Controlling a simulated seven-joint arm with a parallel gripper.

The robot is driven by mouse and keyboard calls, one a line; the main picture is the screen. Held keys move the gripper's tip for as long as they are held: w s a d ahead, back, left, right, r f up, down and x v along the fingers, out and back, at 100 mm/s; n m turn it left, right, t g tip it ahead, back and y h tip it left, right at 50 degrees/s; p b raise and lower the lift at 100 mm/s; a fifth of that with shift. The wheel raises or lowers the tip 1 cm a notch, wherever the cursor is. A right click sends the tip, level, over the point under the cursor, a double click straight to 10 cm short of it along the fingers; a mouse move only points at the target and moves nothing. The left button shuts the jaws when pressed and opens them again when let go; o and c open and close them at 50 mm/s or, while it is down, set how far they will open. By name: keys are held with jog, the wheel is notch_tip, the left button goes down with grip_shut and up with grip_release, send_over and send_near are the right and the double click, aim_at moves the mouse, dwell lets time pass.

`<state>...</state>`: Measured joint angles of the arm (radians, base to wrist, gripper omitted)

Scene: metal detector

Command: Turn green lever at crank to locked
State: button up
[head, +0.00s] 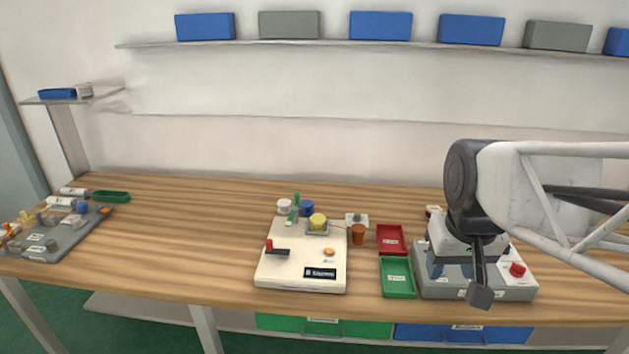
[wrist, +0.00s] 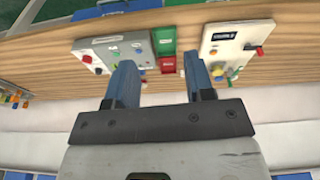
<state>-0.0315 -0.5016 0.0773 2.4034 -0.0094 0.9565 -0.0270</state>
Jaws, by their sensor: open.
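A green lever (head: 294,208) stands up at the back of a cream panel (head: 300,277) in the middle of the table, in the head view. Labels near it are too small to read. My gripper (head: 458,262) is well to the right of the lever, in front of or above a grey panel (head: 429,290), and partly hidden by my arm. In the wrist view my gripper (wrist: 158,70) has its two blue fingers apart with nothing between them.
The cream panel also has a red-handled lever (head: 269,245), a yellow knob (head: 318,221) and an orange button (head: 329,252). Red (head: 391,253) and green (head: 397,290) trays lie between the panels. An orange cup (head: 358,234) stands beside the cream panel.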

jog(key=w+a+r+n, duration=0.1)
jog(key=w+a, duration=0.2)
jog(key=w, duration=0.5)
jog(key=w+a+r+n, duration=0.1)
jog(key=w+a+r, duration=0.1)
jog(key=w, duration=0.6)
jog(key=n+g, duration=0.2)
jog(key=n, duration=0.4)
send_over(297, 193)
jog(key=f, duration=1.9)
jog(key=shift+s+d, duration=0.2)
jog(key=shift+s, duration=0.1)
jog(key=shift+w+a+f, duration=0.2)
jog(key=shift+a+f, duration=0.05)
jog(key=shift+f, duration=0.1)
jog(key=shift+f, duration=3.8)
grip_shut()
